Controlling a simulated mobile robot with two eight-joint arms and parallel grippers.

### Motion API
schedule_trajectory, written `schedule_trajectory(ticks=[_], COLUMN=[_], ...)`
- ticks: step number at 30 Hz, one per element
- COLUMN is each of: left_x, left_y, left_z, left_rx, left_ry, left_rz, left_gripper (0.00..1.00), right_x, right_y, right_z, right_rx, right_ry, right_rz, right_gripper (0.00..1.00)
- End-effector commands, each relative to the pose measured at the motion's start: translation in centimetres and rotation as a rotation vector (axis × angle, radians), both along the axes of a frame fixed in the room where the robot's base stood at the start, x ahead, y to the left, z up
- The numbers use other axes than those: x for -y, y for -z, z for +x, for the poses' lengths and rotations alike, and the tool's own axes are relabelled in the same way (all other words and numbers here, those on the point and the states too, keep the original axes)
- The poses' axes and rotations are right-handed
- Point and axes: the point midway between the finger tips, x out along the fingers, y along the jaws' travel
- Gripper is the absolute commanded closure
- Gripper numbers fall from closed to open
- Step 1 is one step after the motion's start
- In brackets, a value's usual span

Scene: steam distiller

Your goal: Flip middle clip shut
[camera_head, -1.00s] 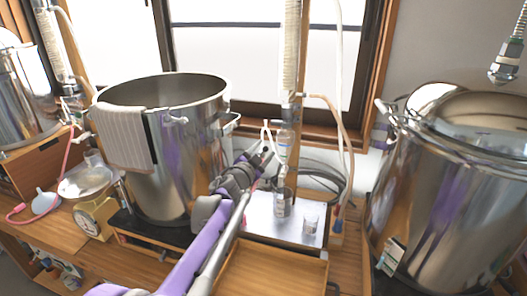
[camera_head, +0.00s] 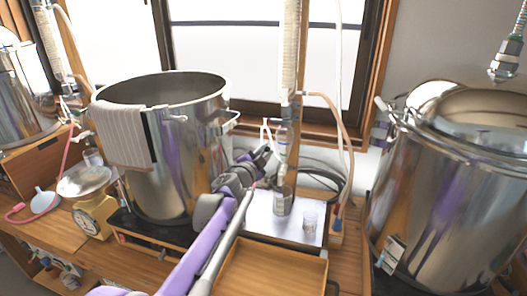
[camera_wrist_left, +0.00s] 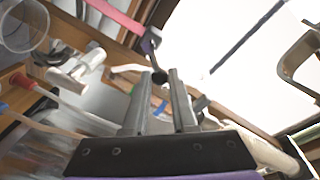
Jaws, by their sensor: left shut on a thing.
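My left gripper (camera_head: 266,152) reaches in beside the right wall of the open steel pot (camera_head: 185,160), close to the upright column's lower glass part. In the left wrist view its two fingers (camera_wrist_left: 160,85) are close together, with a small dark part (camera_wrist_left: 159,78) between their tips. I cannot tell whether this part is the middle clip. A small metal fitting (camera_head: 178,120) shows below the pot's rim, and the pot's bent handle (camera_head: 230,122) is left of and above the gripper. My right gripper is not in view.
A bottle (camera_head: 283,202) and a small clear glass (camera_head: 310,220) stand on a white-topped platform (camera_head: 263,222) close to my left wrist. Hoses (camera_head: 325,185) coil behind. A large lidded pot (camera_head: 450,200) fills the right. A scale (camera_head: 95,215) stands at left.

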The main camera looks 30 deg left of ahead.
Motion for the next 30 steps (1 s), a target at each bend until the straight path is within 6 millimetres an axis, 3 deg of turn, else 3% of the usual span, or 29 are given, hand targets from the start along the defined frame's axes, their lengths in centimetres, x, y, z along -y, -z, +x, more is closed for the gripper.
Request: schedule_trajectory(ticks=[11,12,17,26,30], left_x=[0.2,0.2,0.2,0.2,0.3], left_y=[0.2,0.2,0.2,0.2,0.1], left_z=[0.0,0.0,0.0,-0.1,-1.4], left_rx=[-0.018,-0.018,-0.018,-0.017,-0.017], left_ry=[0.0,0.0,0.0,0.0,0.0], left_rz=[0.073,0.073,0.072,0.071,0.071], left_gripper=[1.0,0.71,0.45,0.45,0.45], right_x=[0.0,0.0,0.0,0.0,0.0], right_y=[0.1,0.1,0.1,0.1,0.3], right_z=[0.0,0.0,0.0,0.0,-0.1], right_rx=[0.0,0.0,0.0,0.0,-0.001], right_ry=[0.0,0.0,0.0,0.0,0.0], right_rz=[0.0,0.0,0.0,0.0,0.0], right_gripper=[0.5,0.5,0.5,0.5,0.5])
